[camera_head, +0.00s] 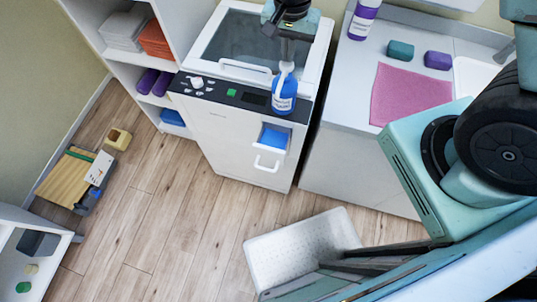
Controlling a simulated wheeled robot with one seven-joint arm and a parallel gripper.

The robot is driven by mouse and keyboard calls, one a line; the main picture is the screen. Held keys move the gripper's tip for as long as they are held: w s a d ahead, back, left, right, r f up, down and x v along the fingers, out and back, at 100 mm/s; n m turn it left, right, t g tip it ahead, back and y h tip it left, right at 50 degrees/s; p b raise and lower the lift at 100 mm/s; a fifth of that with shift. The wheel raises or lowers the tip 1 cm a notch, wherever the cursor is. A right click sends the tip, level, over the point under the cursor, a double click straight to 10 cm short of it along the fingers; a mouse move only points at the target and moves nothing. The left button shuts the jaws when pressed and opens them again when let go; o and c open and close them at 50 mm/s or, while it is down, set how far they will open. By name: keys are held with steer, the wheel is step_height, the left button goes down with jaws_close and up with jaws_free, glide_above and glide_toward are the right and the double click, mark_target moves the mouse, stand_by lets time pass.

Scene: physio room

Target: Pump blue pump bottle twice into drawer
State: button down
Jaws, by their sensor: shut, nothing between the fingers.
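The blue pump bottle (284,96) has a white pump head and a white label. My gripper (288,50) is shut and empty, pointing down above the pump head. Whether it touches the pump head I cannot tell.
The white machine (222,140) has a lid with a dark window. On the right, a counter (365,60) holds a purple bottle (363,20), a pink cloth (408,96) and small blocks. A white perforated tray (300,248) is low in front. Wooden floor is clear at left-centre.

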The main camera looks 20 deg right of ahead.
steer(key=shift+f+b, duration=0.8)
steer(key=shift+f, duration=0.45)
steer(key=shift+r, duration=0.2)
steer(key=shift+r+p, duration=1.3)
steer(key=shift+r, duration=0.1)
step_height(320, 180, up, 6)
steer(key=p, duration=0.5)
